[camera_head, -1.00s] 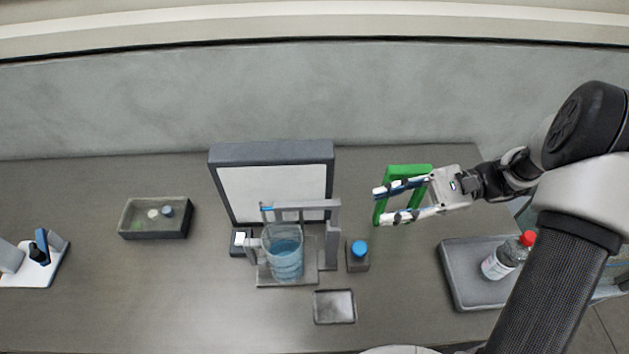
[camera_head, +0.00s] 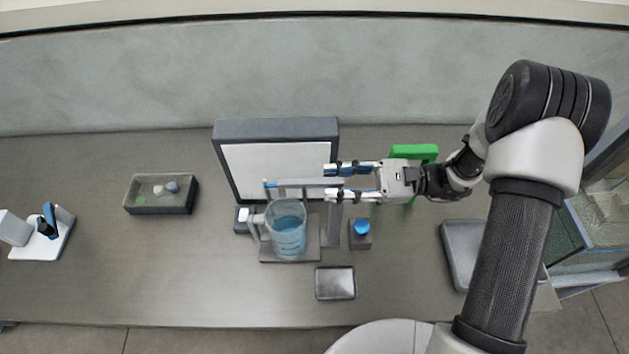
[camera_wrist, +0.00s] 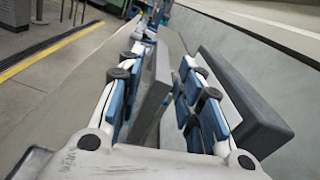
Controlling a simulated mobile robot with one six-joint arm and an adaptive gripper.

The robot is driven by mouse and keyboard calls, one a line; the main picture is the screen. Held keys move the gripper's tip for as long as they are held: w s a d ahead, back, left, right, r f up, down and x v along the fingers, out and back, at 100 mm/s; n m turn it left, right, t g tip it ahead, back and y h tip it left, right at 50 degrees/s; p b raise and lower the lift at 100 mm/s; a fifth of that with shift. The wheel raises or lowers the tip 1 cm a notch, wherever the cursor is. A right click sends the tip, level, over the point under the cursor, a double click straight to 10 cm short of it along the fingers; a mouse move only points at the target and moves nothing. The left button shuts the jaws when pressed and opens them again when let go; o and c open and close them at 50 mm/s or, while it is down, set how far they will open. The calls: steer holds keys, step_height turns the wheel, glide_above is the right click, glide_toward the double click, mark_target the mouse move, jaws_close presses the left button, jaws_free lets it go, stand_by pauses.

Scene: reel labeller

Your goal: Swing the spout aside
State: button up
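The spout (camera_head: 295,184) is a grey horizontal arm on a grey post (camera_head: 335,222), with a blue tip at its left end. It reaches over a clear jug (camera_head: 288,236) of bluish water. My gripper (camera_head: 329,182) is open at the post end of the spout, one finger on each side of it in the picture. In the wrist view a grey slab-like piece, apparently part of the spout (camera_wrist: 155,88), lies between the spread fingers (camera_wrist: 163,62). I cannot tell whether either finger touches it.
A white panel in a dark frame (camera_head: 276,128) stands behind the jug. A blue button (camera_head: 361,227) on a grey box and a small tray (camera_head: 335,283) are nearby. A green frame (camera_head: 414,152) stands behind my gripper. The left table is mostly clear around a box (camera_head: 162,208).

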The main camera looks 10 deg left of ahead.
mark_target(314, 181)
steer(key=x, duration=0.5)
jaws_close()
stand_by(0.4)
stand_by(0.4)
